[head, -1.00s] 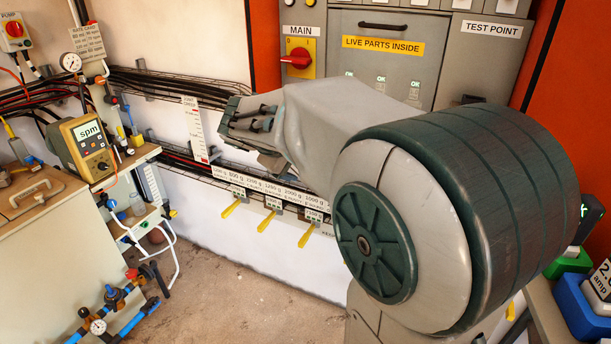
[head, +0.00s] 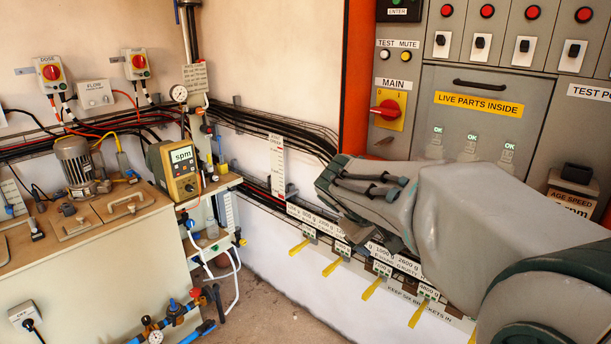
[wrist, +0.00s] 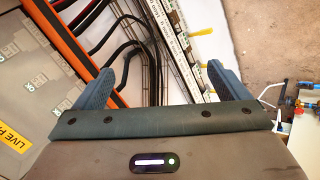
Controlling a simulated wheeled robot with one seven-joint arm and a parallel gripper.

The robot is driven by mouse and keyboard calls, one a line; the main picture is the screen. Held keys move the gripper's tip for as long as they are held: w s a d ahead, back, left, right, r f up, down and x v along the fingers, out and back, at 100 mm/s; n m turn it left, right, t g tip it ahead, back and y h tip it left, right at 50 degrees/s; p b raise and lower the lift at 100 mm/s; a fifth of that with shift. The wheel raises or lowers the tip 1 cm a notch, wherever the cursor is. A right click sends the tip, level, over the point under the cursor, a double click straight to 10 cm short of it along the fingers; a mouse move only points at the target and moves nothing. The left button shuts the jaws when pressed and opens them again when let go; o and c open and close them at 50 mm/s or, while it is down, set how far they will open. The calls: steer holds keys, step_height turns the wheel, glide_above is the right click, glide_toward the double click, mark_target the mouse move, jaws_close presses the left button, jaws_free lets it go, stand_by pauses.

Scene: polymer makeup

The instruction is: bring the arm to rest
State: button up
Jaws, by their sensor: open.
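My gripper (wrist: 160,92) shows in the wrist view with its two blue-grey fingers spread wide and nothing between them. Beyond the fingers are black cables and a labelled rail on the wall. In the head view my arm reaches in from the lower right, its forearm across the front of the grey panel.
The grey electrical cabinet (head: 450,137) with a red main switch (head: 386,109) stands behind my arm. Some floor shows at lower middle.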

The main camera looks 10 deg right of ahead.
steer(key=s+a+f+m+y, duration=0.1)
steer(key=s+a+f+y, duration=0.2)
steer(key=s, duration=0.5)
steer(key=s+a+f+m+g+y, duration=0.1)
steer(key=s+a+f+m+y, duration=0.1)
steer(key=s+a+f+y, duration=0.2)
steer(key=s+a+f, duration=0.2)
steer(key=s+a, duration=0.2)
steer(key=shift+s+f+g, duration=0.2)
steer(key=shift+s+g, duration=0.1)
steer(key=shift+s, duration=0.1)
